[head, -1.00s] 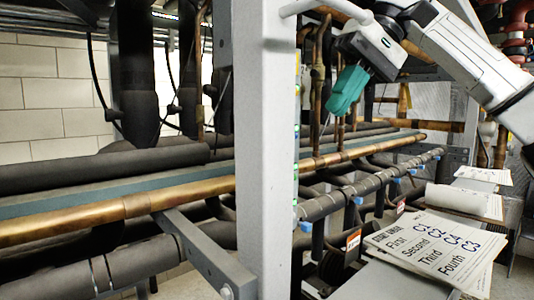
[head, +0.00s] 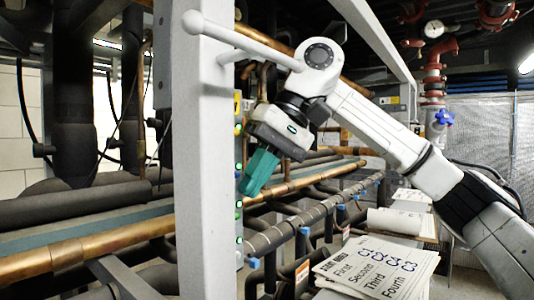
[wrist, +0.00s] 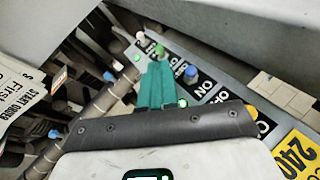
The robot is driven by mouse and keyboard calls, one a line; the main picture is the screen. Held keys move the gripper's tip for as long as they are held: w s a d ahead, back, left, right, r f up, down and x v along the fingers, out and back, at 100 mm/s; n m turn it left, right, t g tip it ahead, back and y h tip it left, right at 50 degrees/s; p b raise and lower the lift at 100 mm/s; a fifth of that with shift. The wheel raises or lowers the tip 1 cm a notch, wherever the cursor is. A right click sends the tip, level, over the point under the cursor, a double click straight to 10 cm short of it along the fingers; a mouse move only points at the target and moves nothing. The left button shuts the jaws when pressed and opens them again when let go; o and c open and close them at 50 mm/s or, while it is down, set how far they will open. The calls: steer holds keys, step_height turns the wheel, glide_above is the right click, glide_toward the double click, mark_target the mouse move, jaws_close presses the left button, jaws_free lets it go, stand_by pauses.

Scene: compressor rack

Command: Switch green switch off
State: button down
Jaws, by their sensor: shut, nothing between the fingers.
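In the wrist view the green switch (wrist: 160,50) is a small knob on a grey panel strip (wrist: 222,88) with black ON/OFF labels. My gripper (wrist: 157,66) has teal fingers closed together and empty. Their tips lie right at the green switch in the picture; I cannot tell whether they touch it. The knob's base is partly hidden by the fingertips. In the head view my gripper (head: 249,188) points down and left beside the grey post (head: 205,150), close to its side with small coloured dots. I cannot tell the green switch's position there.
A blue knob (wrist: 191,74), a white knob (wrist: 140,36) and a yellow knob (wrist: 252,111) sit along the same strip. Copper and black pipes (head: 110,235) run behind the post. Printed sheets (head: 378,268) lie at the lower right.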

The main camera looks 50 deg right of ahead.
steer(key=shift+x, duration=1.15)
steer(key=shift+s+f+t+b, duration=0.1)
steer(key=shift+s+t+b, duration=0.05)
steer(key=shift+t+b, duration=0.45)
